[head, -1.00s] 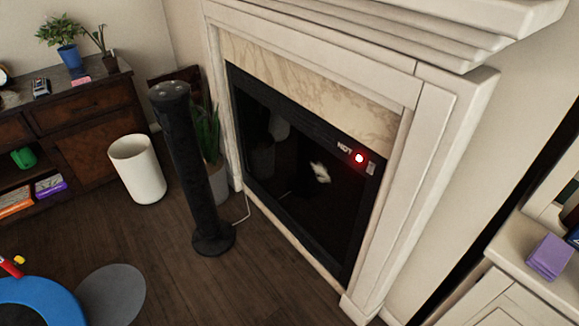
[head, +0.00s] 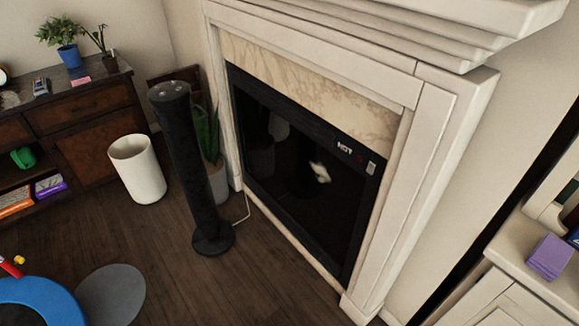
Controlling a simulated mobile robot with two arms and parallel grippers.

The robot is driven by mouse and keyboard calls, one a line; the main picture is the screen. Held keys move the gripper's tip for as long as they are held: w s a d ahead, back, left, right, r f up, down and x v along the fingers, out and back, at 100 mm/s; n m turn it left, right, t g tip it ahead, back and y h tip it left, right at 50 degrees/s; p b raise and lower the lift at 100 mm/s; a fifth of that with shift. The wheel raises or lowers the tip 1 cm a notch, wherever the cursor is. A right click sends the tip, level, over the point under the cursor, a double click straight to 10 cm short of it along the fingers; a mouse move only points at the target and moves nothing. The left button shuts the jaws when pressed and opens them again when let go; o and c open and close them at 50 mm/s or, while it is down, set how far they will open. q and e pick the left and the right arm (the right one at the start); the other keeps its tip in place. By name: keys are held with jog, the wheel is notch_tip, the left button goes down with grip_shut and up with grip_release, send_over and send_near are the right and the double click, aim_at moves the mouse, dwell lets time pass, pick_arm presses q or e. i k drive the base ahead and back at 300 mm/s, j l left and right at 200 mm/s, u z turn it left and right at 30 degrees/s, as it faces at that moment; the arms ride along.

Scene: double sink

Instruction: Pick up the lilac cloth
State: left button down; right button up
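A folded lilac cloth (head: 549,257) lies near the front edge of a white cabinet top (head: 512,235) at the far right of the head view. It looks like a small stacked block. Neither of my grippers shows in the view, so nothing of mine is seen near the cloth.
A white fireplace (head: 432,160) with a dark glass front fills the middle. A black tower heater (head: 187,165) and a white bin (head: 138,170) stand left of it. A blue round object (head: 38,302) and a grey disc (head: 111,295) are at lower left. Dark wood floor lies bare between.

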aim_at(551, 255)
jog(key=k+z, duration=0.2)
jog(key=z, duration=1.5)
